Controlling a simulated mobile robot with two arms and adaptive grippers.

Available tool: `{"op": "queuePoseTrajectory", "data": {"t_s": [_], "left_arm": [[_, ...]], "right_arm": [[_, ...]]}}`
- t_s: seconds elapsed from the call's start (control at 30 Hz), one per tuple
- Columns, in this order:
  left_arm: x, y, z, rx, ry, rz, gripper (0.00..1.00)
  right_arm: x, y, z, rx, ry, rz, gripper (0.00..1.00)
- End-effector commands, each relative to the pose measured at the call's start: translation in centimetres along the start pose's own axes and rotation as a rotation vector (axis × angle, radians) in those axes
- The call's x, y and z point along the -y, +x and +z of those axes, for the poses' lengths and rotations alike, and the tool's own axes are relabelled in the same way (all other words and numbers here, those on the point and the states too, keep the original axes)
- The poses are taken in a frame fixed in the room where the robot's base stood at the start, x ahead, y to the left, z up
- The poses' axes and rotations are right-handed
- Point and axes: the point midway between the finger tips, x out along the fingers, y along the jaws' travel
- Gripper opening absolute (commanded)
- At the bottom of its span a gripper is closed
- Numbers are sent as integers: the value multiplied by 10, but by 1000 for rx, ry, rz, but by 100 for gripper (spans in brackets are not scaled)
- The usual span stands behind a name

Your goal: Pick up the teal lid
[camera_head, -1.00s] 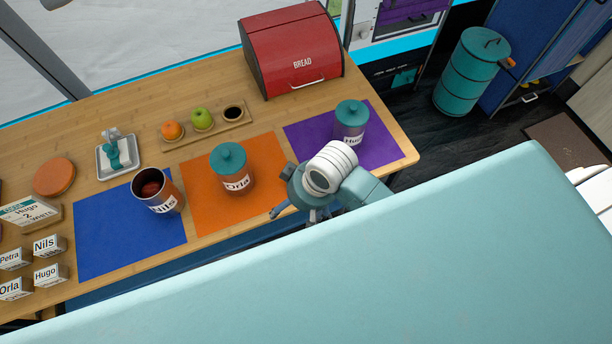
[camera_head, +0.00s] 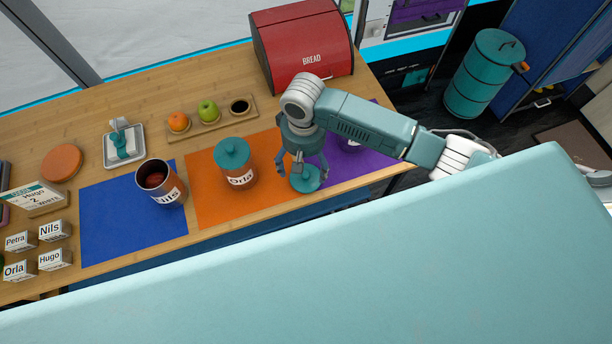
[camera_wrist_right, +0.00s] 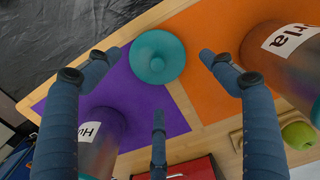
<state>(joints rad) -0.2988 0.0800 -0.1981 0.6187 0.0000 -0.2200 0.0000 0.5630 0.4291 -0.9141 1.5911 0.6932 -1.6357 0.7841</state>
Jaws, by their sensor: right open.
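The loose teal lid (camera_head: 306,181), round with a knob on top, lies by the front edge of the table, between the orange and purple mats. My right gripper (camera_head: 300,165) points down just above it, its fingers spread and empty. In the right wrist view the lid (camera_wrist_right: 157,57) shows whole between the fingertips of the right gripper (camera_wrist_right: 158,78), with no finger clearly touching it. The Nils canister (camera_head: 159,183) is open and has no lid. The Orla canister (camera_head: 237,176) wears a teal lid (camera_head: 232,152). My left gripper is out of view.
The Hugo canister (camera_wrist_right: 102,135) stands close by on the purple mat (camera_wrist_right: 130,92), mostly hidden by my arm in the head view. The Orla canister stands on the orange mat (camera_head: 205,210). A red bread box (camera_head: 300,45) stands behind. A large teal surface fills the foreground.

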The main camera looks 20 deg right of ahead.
Motion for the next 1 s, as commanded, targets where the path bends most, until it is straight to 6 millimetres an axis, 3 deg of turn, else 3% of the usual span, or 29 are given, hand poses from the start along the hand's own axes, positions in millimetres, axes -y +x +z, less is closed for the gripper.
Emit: {"op": "queuePoseTrajectory", "data": {"t_s": [0.17, 0.43, 0.73, 0.77, 0.9, 1.0], "left_arm": [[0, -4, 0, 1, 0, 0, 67], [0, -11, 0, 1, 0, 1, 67], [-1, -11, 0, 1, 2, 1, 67], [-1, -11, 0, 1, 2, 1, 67], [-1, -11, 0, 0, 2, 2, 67], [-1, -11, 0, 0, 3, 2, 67]], "right_arm": [[-1, 13, 0, 1, -1, 0, 82], [-3, 51, -3, 1, -1, 0, 82], [-3, 58, -4, -2, -2, -1, 82], [-3, 58, -4, -2, -2, -1, 80], [-3, 58, -4, -2, -2, -1, 52], [-3, 58, -4, -2, -2, -1, 51]]}}
